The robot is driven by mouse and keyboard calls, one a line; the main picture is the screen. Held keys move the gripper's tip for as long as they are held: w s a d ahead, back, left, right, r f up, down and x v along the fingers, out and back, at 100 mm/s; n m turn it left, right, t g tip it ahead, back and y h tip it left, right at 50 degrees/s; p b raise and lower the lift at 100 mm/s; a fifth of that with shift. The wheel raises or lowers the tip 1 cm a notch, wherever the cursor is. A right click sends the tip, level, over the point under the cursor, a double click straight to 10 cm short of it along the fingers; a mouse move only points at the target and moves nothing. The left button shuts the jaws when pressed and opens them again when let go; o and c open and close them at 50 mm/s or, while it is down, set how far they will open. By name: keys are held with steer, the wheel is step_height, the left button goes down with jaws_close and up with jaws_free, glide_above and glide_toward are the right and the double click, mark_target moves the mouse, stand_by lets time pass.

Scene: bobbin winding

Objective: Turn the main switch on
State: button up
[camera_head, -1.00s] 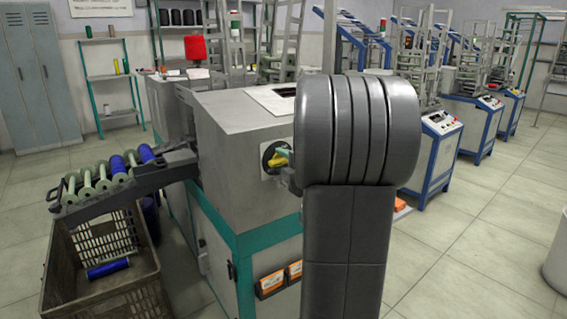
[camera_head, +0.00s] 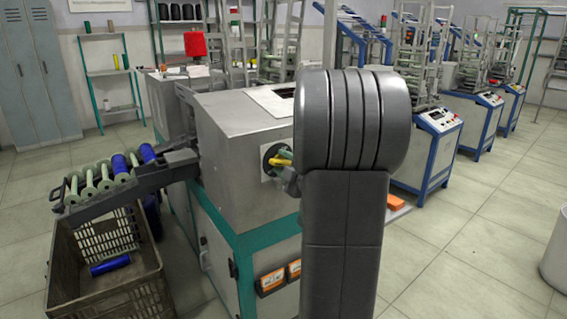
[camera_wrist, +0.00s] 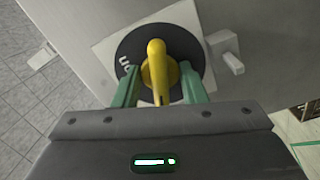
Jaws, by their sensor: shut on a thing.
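The main switch is a round black dial (camera_wrist: 130,50) on a pale square plate on the machine's side, with a yellow handle (camera_wrist: 157,68) across its middle. White lettering shows at the dial's left in the wrist view. In the head view the yellow handle (camera_head: 281,162) shows just left of my arm. My gripper (camera_wrist: 158,92) has green fingers, one on each side of the handle, and is shut on it. In the head view my arm hides the right part of the switch and most of my gripper.
The grey and teal machine (camera_head: 235,160) carries the switch. A chute with bobbins (camera_head: 100,180) slopes over a brown crate (camera_head: 108,295) at left. Orange boxes (camera_head: 272,281) hang low on the machine. Blue and white machines (camera_head: 435,150) stand at right, with open floor before them.

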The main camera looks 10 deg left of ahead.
steer(key=shift+r+m+p, duration=0.1)
steer(key=shift+m+p, duration=0.45)
steer(key=shift+m, duration=0.05)
steer(key=shift+m+p, duration=0.7)
steer(key=shift+m, duration=0.6)
